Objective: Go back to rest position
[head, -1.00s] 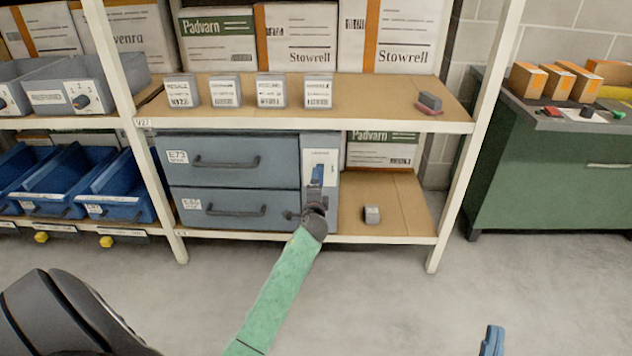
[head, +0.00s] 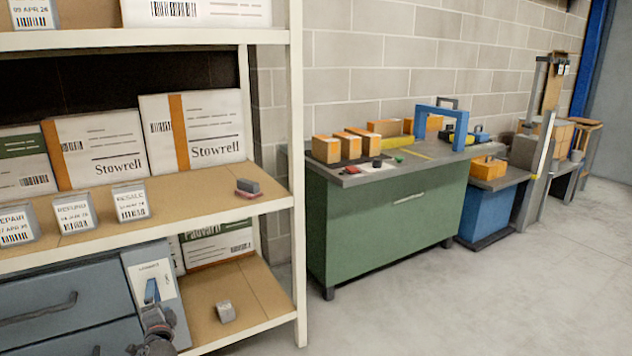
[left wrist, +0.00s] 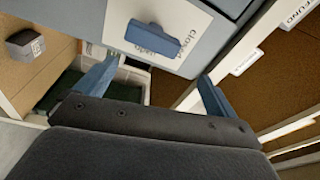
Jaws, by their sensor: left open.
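My left gripper (head: 152,318) is at the lower left of the head view, in front of a light panel (head: 167,272) beside the grey drawers. In the left wrist view the two blue fingers of the left gripper (left wrist: 152,85) are spread apart with nothing between their tips. My right gripper is in neither current view.
The rack's white post (head: 298,180) stands right of the gripper. A small grey block (head: 225,311) sits on the lower shelf, also seen in the wrist view (left wrist: 25,45). A green workbench (head: 385,225) stands by the wall. Floor at right is clear.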

